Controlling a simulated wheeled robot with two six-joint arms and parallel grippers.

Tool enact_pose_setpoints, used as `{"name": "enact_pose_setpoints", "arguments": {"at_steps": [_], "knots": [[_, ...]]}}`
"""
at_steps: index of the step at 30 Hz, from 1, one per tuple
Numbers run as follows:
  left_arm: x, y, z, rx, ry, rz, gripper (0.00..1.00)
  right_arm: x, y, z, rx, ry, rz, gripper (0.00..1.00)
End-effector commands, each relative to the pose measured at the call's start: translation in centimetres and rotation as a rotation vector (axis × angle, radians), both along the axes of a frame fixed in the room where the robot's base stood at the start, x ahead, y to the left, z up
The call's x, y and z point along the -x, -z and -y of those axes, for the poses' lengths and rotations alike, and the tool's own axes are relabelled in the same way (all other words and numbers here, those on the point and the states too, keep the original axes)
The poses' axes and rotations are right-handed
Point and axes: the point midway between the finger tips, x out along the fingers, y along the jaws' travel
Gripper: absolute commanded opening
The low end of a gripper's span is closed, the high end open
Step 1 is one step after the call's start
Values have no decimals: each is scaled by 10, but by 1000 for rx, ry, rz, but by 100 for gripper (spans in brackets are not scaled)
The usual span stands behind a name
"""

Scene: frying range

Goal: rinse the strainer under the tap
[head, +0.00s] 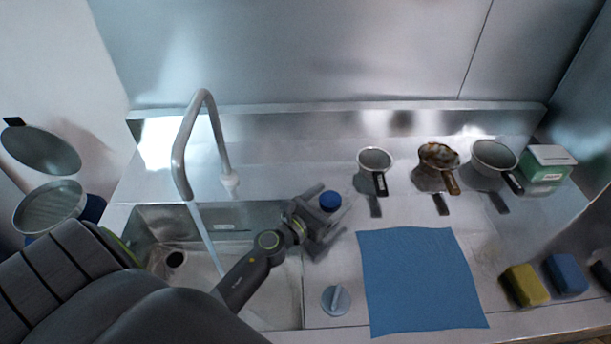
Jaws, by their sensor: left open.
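Three round, long-handled strainers or pans stand in a row at the back of the counter: a pale grey one (375,158), a brown-stained one (438,155) and a larger grey one (493,154). The stained one looks dirty inside. The tap (186,140) arches over the sink (275,290), and a pale stream (208,240) falls from its spout into the basin. My left gripper (333,238) is open and empty over the sink's right edge, left of the blue cloth and short of the strainers.
A blue cloth (420,280) lies flat right of the sink. A blue round cap (330,200) shows beside my gripper. Yellow (525,285) and blue (566,274) sponges and a green-white box (548,168) stand at right.

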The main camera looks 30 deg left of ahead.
Motion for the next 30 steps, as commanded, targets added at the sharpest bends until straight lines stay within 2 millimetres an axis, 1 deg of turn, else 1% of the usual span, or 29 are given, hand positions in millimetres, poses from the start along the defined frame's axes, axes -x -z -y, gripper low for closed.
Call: {"name": "enact_pose_setpoints", "arguments": {"at_steps": [8, 15, 21, 24, 30], "knots": [[52, 4, -10, -3, 0, -4, 72, 0, 11, 0, 0, 0, 0, 36], [101, 6, -19, -3, 0, -4, 72, 0, 30, 1, 1, 0, 0, 36], [137, 6, -25, -3, 1, -4, 72, 0, 48, 1, 1, 0, 0, 36], [150, 5, -28, -3, 0, -3, 72, 0, 56, 1, 1, 0, 0, 36], [162, 2, -30, 0, 0, -2, 72, 0, 62, 1, 1, 0, 0, 36]]}}
